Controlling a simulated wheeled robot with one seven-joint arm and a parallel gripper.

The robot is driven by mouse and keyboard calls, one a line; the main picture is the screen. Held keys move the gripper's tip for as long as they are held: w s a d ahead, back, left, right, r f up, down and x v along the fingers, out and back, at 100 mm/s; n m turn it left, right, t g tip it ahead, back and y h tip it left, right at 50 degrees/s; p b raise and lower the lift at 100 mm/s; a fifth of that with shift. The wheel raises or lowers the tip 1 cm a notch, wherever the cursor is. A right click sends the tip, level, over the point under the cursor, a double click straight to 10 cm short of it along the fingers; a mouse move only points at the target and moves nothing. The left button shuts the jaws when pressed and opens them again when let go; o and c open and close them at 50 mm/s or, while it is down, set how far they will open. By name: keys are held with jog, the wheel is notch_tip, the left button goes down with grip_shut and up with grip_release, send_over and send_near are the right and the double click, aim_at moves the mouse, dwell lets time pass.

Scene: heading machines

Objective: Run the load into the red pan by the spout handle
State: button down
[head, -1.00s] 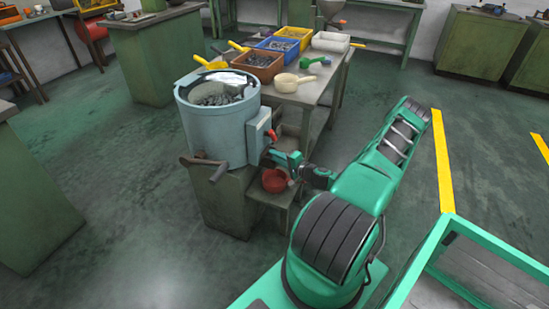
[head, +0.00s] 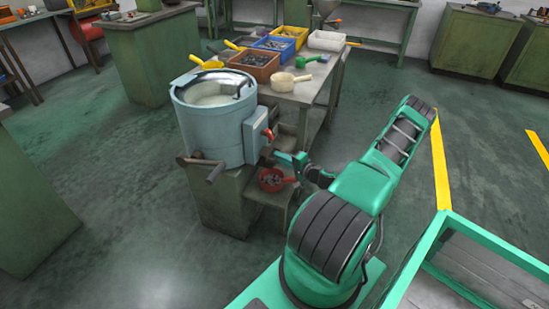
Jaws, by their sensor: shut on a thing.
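The light blue-grey drum machine (head: 215,135) stands on a green cabinet, its open top showing a pale, bare-looking inside. The red pan (head: 283,188) sits on a low shelf beside the cabinet, below the machine's right side. Small grey pieces (head: 271,179) now lie in the pan. A red part (head: 268,134) shows on the machine's right side. My gripper (head: 271,154) is at that side, just above the pan, shut on the spout handle. The fingertips and the spout itself are small and partly hidden.
A crank (head: 205,165) sticks out at the machine's front. Floor to the left is clear.

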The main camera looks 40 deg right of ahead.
jog(key=c, duration=2.1)
grip_release()
jog(key=v, duration=1)
jog(key=shift+s, duration=0.3)
